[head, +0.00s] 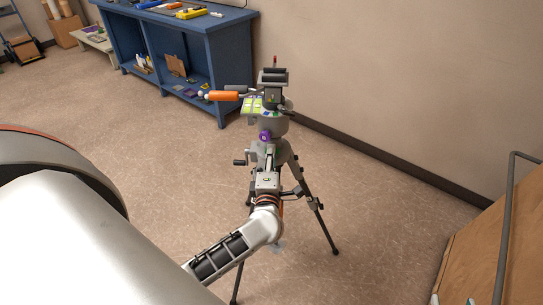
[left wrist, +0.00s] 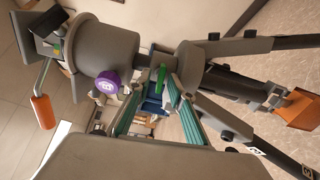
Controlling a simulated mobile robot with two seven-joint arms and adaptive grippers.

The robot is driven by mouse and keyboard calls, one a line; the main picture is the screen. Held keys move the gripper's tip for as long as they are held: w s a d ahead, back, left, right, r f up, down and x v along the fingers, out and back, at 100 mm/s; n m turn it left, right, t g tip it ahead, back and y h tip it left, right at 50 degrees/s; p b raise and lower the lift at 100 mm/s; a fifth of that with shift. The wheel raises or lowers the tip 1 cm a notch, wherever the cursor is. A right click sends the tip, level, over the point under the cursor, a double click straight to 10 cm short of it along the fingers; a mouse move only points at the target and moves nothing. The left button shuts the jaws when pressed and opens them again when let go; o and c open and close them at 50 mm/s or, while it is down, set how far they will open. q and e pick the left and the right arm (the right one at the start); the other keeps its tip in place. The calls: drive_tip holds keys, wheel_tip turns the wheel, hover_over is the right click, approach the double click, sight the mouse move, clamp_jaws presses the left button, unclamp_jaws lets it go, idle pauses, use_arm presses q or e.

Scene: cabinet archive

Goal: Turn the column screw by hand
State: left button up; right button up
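A grey tripod (head: 276,124) with splayed dark legs stands on the floor in the head view and lies sideways in the left wrist view. A purple knob (head: 265,135) is on its upper body; it also shows in the left wrist view (left wrist: 107,82). A small green part (left wrist: 161,73), possibly a screw, sits on the column beside the fingertips. I cannot tell which is the column screw. My left gripper (left wrist: 157,82) has teal fingers apart, with a see-through gap between them, close to the column below the purple knob. Contact is unclear. My right gripper is not in view.
An orange-handled pan arm (head: 224,97) sticks out left from the tripod head. A crank (head: 241,162) juts out lower down. A blue workbench (head: 181,55) stands behind. A wooden panel with a grey rail (head: 504,230) is at right. Floor around the tripod is mostly clear.

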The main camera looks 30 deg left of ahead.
use_arm(q)
drive_tip(key=p+v, duration=0.2)
drive_tip(key=v, duration=0.4)
use_arm(e)
wheel_tip(320, 180, up, 3)
drive_tip(key=shift+w+f, duration=0.1)
drive_tip(key=shift+w, duration=0.05)
